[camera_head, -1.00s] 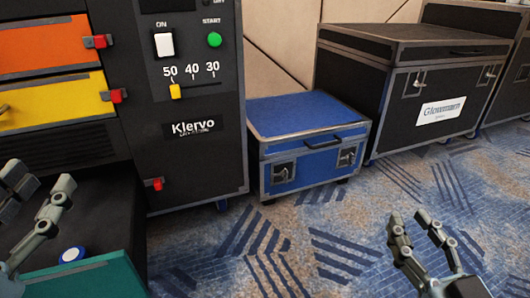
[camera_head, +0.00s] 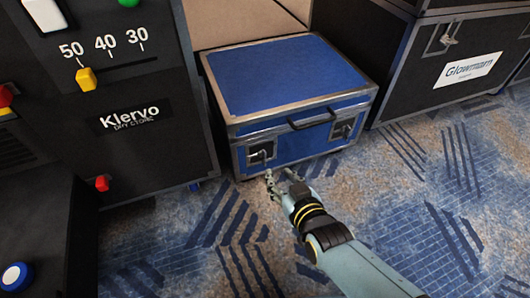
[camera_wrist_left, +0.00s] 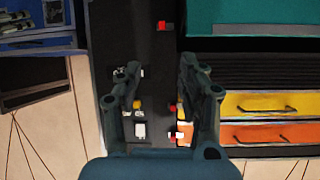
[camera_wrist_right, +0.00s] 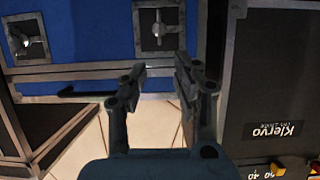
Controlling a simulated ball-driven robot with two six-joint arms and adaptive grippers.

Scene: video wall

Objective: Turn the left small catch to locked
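The left small catch (camera_head: 260,153) is a metal plate with a small lever on the front of the blue case (camera_head: 285,75). It also shows in the right wrist view (camera_wrist_right: 158,26), where its lever looks roughly upright in that picture; its exact setting is too small to tell. The right catch (camera_head: 343,129) sits on the same front. My right gripper (camera_head: 279,178) is just below and in front of the left catch, apart from it in the right wrist view (camera_wrist_right: 160,66), open and empty. My left gripper (camera_wrist_left: 158,68) is open and empty, and out of the head view.
A black Glowmarn case (camera_head: 420,92) stands to the right. The case's handle (camera_head: 312,119) sticks out between the catches. Patterned carpet lies open in front.

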